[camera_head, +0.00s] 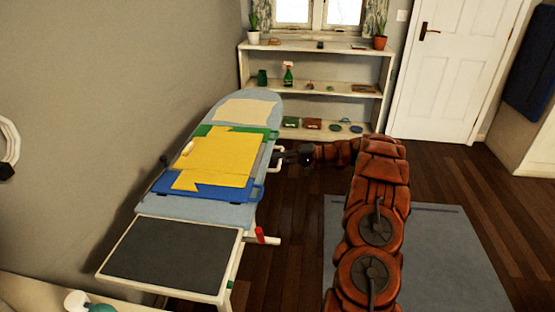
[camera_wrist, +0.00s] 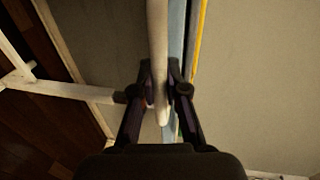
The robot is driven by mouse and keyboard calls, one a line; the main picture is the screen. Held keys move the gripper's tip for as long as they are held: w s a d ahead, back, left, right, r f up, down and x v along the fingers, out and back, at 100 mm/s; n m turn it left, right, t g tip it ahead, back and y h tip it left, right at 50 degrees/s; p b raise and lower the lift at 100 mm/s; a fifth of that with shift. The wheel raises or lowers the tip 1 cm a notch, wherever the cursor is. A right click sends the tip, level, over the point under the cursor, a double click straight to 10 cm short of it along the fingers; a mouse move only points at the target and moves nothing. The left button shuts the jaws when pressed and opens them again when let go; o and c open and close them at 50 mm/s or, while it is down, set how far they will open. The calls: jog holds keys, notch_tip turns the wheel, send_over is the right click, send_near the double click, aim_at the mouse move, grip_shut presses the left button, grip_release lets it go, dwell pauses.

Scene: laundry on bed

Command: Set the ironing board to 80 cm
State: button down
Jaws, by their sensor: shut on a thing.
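The ironing board (camera_head: 220,213) stands along the left wall, with a light blue cover and white legs. A white bar-like handle (camera_head: 278,149) sticks out from its right side. My gripper (camera_head: 281,158) reaches this handle from the right. In the wrist view, my gripper (camera_wrist: 160,82) has its fingers on either side of a white bar (camera_wrist: 157,35) and is shut on it. The board's blue edge (camera_wrist: 177,40) runs just beside the bar. A red part (camera_head: 260,235) shows near the board's lower right. No height scale is readable.
Yellow cloth (camera_head: 222,160) lies on blue and green panels on the board, with beige cloth (camera_head: 245,111) beyond. A dark grey plate (camera_head: 170,254) is at the near end. A white shelf (camera_head: 320,47) stands behind. The floor at right has a grey mat (camera_head: 440,250).

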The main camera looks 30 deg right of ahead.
notch_tip(320, 180, down, 4)
jog(key=shift+s+r+b, duration=0.1)
jog(key=shift+b, duration=0.45)
jog(key=shift+a, duration=0.1)
jog(key=c, duration=1.2)
grip_release()
jog(key=shift+r, duration=0.1)
jog(key=shift+r, duration=0.1)
jog(key=v, duration=1.2)
